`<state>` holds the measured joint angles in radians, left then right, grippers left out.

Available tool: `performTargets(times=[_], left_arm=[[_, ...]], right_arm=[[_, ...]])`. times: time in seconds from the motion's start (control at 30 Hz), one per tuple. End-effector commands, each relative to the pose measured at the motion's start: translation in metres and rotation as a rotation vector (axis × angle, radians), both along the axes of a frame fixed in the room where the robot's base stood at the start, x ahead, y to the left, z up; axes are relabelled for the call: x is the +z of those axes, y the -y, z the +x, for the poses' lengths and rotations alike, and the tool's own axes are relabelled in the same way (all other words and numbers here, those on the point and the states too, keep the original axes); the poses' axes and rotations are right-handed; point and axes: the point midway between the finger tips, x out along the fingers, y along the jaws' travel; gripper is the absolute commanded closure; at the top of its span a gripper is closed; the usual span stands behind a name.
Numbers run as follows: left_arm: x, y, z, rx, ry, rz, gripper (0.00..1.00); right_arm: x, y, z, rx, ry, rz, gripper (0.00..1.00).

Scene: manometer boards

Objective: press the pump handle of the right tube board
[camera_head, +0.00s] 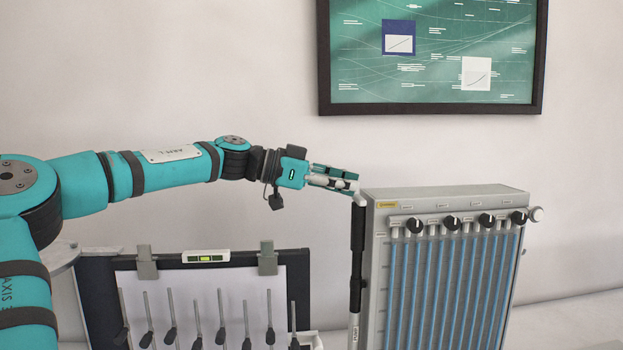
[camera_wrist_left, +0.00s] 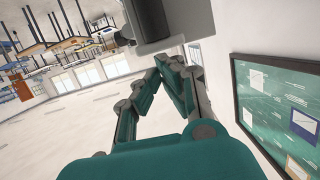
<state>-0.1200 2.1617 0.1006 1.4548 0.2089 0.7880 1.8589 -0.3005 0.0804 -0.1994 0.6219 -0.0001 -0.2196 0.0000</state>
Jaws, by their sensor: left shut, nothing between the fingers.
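The right tube board (camera_head: 446,193) is a grey upright box with several blue tubes and black knobs along its top. On its left side stands an upright black pump (camera_head: 357,228) with a pale cap at the top, which looks like the handle (camera_head: 360,200). My left gripper (camera_head: 352,189) is shut and empty, reaching in from the left. Its fingertips are at the pale cap, beside the board's top left corner; I cannot tell whether they touch it. In the left wrist view the closed fingers (camera_wrist_left: 167,62) show with no handle visible between them. My right gripper is not in view.
A second board (camera_head: 130,263) with a dark frame, clips, a small level (camera_head: 206,257) and several grey rods stands at the lower left, below my left arm. A framed green chart (camera_head: 430,108) hangs on the wall behind.

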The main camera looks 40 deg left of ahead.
Motion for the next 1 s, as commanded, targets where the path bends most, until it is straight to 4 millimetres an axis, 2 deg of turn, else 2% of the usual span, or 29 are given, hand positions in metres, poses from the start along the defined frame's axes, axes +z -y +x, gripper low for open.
performTargets(times=[0.03,0.1,0.4,1.0], left_arm=[[-0.005,-0.01,-0.01,0.004,0.004,-0.003,1.0],[0.0,-0.02,-0.022,0.004,0.004,-0.002,1.0],[0.014,-0.049,-0.056,0.001,0.0,-0.001,1.0],[0.017,-0.052,-0.061,0.001,-0.001,-0.003,1.0]], right_arm=[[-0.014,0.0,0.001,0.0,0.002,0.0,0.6],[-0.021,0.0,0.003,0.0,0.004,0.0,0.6],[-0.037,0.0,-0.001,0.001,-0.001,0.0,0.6],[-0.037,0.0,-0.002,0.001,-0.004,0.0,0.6]])
